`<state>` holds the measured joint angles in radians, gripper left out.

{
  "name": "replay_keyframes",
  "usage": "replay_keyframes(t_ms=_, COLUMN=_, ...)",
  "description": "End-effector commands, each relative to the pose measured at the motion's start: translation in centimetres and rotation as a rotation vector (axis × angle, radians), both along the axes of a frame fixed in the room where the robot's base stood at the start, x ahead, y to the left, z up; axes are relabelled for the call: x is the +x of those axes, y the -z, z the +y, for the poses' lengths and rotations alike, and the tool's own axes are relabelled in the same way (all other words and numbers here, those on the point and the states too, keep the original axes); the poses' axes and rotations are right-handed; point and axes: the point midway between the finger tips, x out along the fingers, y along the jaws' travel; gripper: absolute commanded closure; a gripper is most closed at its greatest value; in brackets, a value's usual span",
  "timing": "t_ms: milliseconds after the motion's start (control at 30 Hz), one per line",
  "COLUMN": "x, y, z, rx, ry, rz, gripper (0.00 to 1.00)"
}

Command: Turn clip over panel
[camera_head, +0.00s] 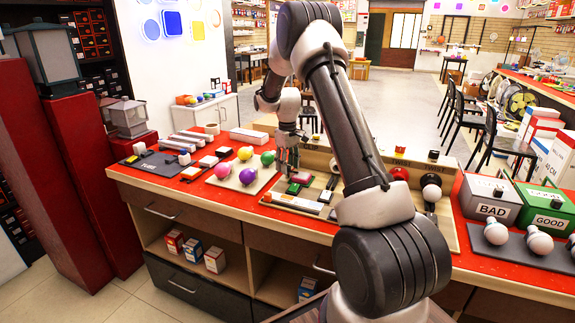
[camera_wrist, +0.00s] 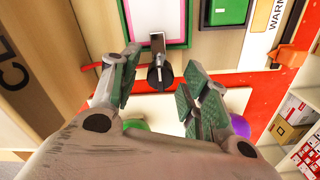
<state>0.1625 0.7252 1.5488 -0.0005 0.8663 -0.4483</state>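The panel (camera_wrist: 155,12) has a white middle, a pink inner edge and a green frame, in the top middle of the wrist view. A small dark clip (camera_wrist: 160,72) with a grey bar sits at the panel's near edge, with its bar reaching over the frame onto the panel. My gripper (camera_wrist: 160,88) is open, with one finger left of the clip and the other to its right, apart from it. In the head view my gripper (camera_head: 288,160) hangs low over the work board, and its fingers partly hide the panel area; the clip cannot be made out there.
Coloured bulbs, one of them purple (camera_head: 247,174), stand on a tray left of the board. A BAD box (camera_head: 491,197) and a GOOD box (camera_head: 547,205) stand at the right. The board has a raised back wall and several other parts close by.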

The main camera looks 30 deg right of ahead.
Motion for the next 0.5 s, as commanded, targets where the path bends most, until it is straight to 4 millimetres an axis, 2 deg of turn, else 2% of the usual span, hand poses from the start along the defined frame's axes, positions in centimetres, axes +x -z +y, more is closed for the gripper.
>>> replay_keyframes(t_ms=267, x=0.0, y=-0.2, z=0.0, rx=0.0, ry=0.001, rz=0.0, gripper=0.54)
replay_keyframes(t_ms=367, x=0.0, y=-1.4, z=0.0, rx=0.0, ry=0.001, rz=-0.002, gripper=0.54)
replay_keyframes(t_ms=500, x=0.1, y=-4.2, z=0.0, rx=-0.001, ry=0.001, rz=-0.004, gripper=0.54)
